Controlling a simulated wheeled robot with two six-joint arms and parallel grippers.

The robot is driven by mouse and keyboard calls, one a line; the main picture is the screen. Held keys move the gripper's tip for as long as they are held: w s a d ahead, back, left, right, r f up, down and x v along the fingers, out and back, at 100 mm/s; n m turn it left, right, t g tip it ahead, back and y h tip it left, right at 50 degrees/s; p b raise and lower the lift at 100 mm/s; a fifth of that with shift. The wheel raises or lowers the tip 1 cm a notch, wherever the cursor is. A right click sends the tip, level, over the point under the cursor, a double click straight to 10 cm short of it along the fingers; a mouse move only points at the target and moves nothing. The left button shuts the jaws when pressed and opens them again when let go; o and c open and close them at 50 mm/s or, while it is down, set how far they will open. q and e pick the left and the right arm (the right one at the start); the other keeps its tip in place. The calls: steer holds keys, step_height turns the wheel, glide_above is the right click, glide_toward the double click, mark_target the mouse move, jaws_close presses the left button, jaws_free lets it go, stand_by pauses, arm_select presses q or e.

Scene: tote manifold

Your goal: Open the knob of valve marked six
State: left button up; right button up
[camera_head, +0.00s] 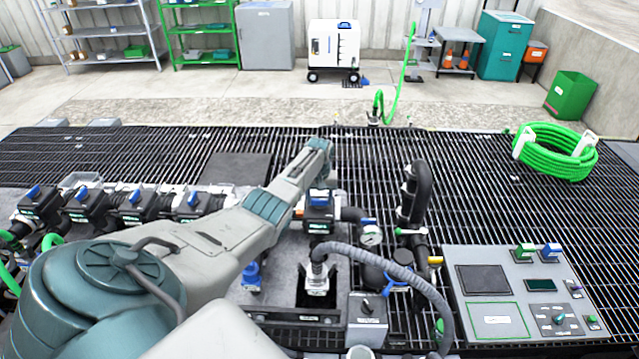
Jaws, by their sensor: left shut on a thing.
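A row of black valves with blue knobs runs from the left (131,200) toward the middle, partly hidden behind my left arm. One more black valve (318,214) with a blue knob (319,194) stands near the centre. Its label is too small to read, so I cannot confirm the six. My left arm reaches across from the lower left, and its wrist bends down just behind this valve. My left gripper (326,184) is at this knob and appears shut on it; its fingers are mostly hidden. My right gripper is not in view.
A pressure gauge (371,235), black pipe (418,190) and grey hose (400,270) crowd the valve's right side. A control panel (484,279) stands at the lower right. A green hose coil (552,150) lies at the right. The black grating behind is mostly clear.

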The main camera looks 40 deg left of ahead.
mark_target(319, 200)
arm_select(q)
steer(key=o, duration=0.8)
steer(key=shift+w+a+r, duration=0.1)
steer(key=shift+r, duration=0.15)
steer(key=shift+o, duration=0.9)
steer(key=shift+f, duration=0.1)
step_height(319, 200, up, 11)
steer(key=b, duration=0.2)
steer(key=shift+b, duration=0.3)
steer(key=shift+f, duration=0.1)
